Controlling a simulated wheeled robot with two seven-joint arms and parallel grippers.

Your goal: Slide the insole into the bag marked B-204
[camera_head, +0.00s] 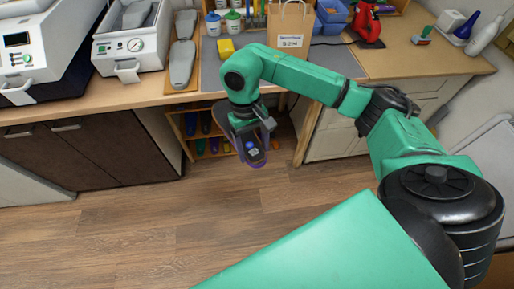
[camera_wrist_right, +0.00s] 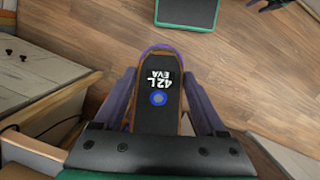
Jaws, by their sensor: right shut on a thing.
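The insole (camera_wrist_right: 158,110) is dark with a purple rim, a white "42 L EVA" print and a blue dot. My right gripper (camera_wrist_right: 160,115) is shut on it, one finger along each side. In the head view the insole (camera_head: 256,157) hangs over the floor in front of the bench, held by the right gripper (camera_head: 254,130). The brown paper bag (camera_head: 288,22) stands upright on the bench behind my right arm. Its white label ends in what looks like "B-204", and its lower part is partly hidden by the arm. My left gripper is not recognisable in the head view.
A grey mat (camera_head: 212,72) lies on the bench, with a yellow block (camera_head: 226,48) on it. Grey insole forms (camera_head: 182,62), a gauge machine (camera_head: 130,45), a blue bin (camera_head: 332,14) and a red device (camera_head: 367,25) surround it. An open shelf (camera_head: 190,122) is underneath. The floor is clear.

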